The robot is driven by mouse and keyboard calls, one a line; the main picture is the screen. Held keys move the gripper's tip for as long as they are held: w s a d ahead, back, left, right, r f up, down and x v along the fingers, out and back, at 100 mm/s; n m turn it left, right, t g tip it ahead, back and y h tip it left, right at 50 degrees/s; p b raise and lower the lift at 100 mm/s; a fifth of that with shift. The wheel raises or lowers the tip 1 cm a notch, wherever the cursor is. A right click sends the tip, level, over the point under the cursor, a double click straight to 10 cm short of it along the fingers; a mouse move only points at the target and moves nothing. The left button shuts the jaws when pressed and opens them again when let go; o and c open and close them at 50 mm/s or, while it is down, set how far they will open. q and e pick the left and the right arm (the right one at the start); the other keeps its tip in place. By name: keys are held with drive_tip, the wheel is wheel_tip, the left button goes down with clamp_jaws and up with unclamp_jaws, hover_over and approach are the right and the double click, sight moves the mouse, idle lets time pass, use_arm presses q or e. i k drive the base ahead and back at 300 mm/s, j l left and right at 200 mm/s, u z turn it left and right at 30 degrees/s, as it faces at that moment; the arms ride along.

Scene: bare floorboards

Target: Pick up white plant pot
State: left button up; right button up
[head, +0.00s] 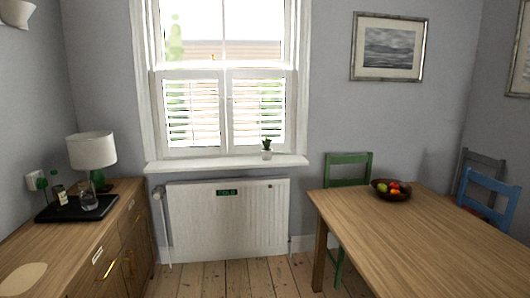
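A small white plant pot (267,155) with a green plant stands upright on the white window sill (228,163), right of the sill's middle. It is small and far off in the head view. Neither of my grippers is in view.
A white radiator (228,222) is below the sill. A wooden table (420,235) with a dark fruit bowl (390,190) and chairs is at the right. A wooden sideboard (75,245) with a lamp (92,150) and black tray (75,210) is at the left. Floorboards (225,278) between them are clear.

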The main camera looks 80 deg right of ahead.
sight(267, 151)
drive_tip(key=z, duration=2.8)
drive_tip(key=i+u, duration=0.1)
drive_tip(key=i, duration=0.45)
drive_tip(key=i+l+u, duration=0.15)
drive_tip(key=i, duration=0.35)
drive_tip(key=i+l+u, duration=0.1)
drive_tip(key=i, duration=0.4)
drive_tip(key=i+l+u, duration=0.15)
drive_tip(key=i, duration=0.4)
drive_tip(key=l, duration=0.05)
